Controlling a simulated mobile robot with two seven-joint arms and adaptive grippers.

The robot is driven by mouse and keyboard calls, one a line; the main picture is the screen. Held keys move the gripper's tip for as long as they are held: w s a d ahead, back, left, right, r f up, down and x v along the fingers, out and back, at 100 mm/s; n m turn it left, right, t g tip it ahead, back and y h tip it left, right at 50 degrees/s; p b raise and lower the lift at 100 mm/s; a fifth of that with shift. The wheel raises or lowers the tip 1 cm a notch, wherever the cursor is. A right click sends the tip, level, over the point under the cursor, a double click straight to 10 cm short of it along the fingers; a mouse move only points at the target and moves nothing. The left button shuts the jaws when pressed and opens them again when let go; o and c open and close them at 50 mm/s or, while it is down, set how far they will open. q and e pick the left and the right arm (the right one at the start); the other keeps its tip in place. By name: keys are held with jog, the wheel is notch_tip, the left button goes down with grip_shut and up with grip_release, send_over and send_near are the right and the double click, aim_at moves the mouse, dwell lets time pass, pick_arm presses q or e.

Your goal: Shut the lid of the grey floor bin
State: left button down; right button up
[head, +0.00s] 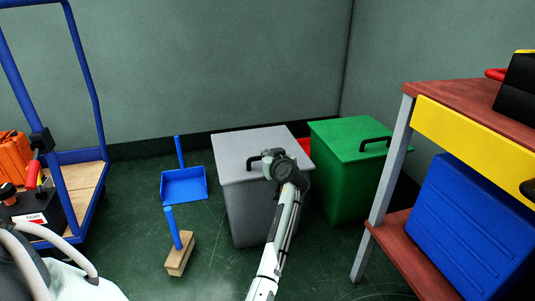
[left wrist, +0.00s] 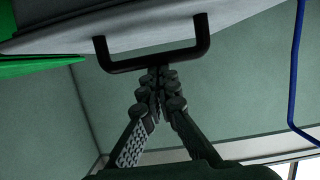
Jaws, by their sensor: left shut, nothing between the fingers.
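The grey floor bin (head: 251,215) stands on the floor in the middle of the head view. Its grey lid (head: 236,146) looks flat across the top; I cannot tell if a small gap is left under it. The lid's black handle (head: 251,163) shows at the front, partly hidden by my gripper. My left gripper (head: 273,158) is shut and empty at the handle. In the left wrist view, the shut fingertips (left wrist: 158,73) are close to the bar of the handle (left wrist: 155,60), not around it; touching is unclear. My right gripper is not in view.
A green bin (head: 345,180) stands close on the right, beside a workbench (head: 411,200) with a blue case (head: 464,230). A blue dustpan (head: 184,184) and a brush (head: 179,255) are on the floor to the left, near a blue trolley (head: 88,150).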

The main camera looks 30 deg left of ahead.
pick_arm(q)
jog(key=f, duration=0.3)
jog(key=shift+s+d+g, duration=0.3)
jog(key=shift+s+d, duration=0.05)
jog(key=shift+s, duration=0.05)
notch_tip(320, 180, up, 13)
jog(key=shift+w+a, duration=0.35)
jog(key=shift+w, duration=0.05)
jog(key=shift+s+f, duration=0.1)
